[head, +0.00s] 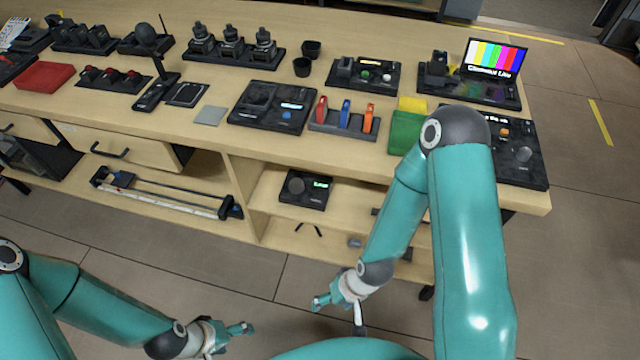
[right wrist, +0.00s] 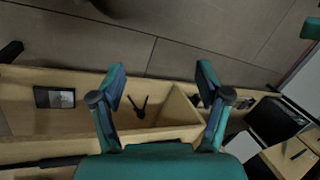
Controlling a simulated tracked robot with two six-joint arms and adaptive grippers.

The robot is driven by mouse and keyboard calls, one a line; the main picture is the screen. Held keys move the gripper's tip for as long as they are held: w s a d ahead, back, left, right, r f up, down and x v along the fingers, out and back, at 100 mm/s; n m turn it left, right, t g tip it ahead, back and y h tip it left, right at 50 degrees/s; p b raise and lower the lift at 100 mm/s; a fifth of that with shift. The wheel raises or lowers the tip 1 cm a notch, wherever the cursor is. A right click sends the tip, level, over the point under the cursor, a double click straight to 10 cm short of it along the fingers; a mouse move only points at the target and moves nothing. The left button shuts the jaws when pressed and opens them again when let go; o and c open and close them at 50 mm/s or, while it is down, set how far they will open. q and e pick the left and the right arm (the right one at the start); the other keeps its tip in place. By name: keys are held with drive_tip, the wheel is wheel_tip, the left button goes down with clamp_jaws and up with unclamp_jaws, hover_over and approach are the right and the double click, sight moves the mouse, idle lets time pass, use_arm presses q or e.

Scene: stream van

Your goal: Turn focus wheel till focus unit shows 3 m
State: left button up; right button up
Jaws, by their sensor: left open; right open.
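A black unit with a round dark wheel and a small green-lit display (head: 305,188) sits on the open shelf under the bench. Another black unit with a round grey knob and a small display (head: 520,155) is at the bench's right end, partly hidden by my right arm. I cannot read either display or tell for sure which is the focus unit. My right gripper (head: 340,306) is open and empty, in front of and below the shelf; its spread fingers show in the right wrist view (right wrist: 162,82). My left gripper (head: 229,338) is open and empty above the floor, further left.
The wooden bench top (head: 215,85) holds several control units, a red pad (head: 44,77), a green and yellow block (head: 406,127) and a colour-bar monitor (head: 495,58). A slider rail (head: 165,192) lies on the lower left shelf. The floor before the bench is clear.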

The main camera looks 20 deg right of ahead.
sight(296, 191)
drive_tip(key=w+d+m+t+h+b, duration=0.1)
drive_tip(key=w+d+t+h+b, duration=0.25)
drive_tip(key=w+b, duration=0.35)
drive_tip(key=w+d+t+h+b, duration=0.3)
drive_tip(key=w+t+b, duration=0.15)
drive_tip(key=w, duration=0.45)
drive_tip(key=w+d+m+t+h+b, duration=0.1)
drive_tip(key=w+d+t+h+b, duration=0.2)
drive_tip(key=w+t+b, duration=0.4)
drive_tip(key=w+a+f+t+b, duration=0.3)
drive_tip(key=a+f+b, duration=0.6)
drive_tip(key=b, duration=0.9)
drive_tip(key=shift+n+g+y, duration=0.25)
drive_tip(key=shift+n+g, duration=0.15)
drive_tip(key=shift+g, duration=0.2)
drive_tip(key=b+x, duration=0.1)
drive_tip(key=x, duration=0.4)
drive_tip(key=a+r+b+x, duration=0.1)
drive_tip(key=x, duration=0.5)
drive_tip(key=b+x, duration=0.1)
drive_tip(key=x, duration=0.4)
drive_tip(key=shift+w+a+r, duration=0.15)
drive_tip(key=shift+w+r, duration=0.05)
drive_tip(key=shift+w, duration=0.2)
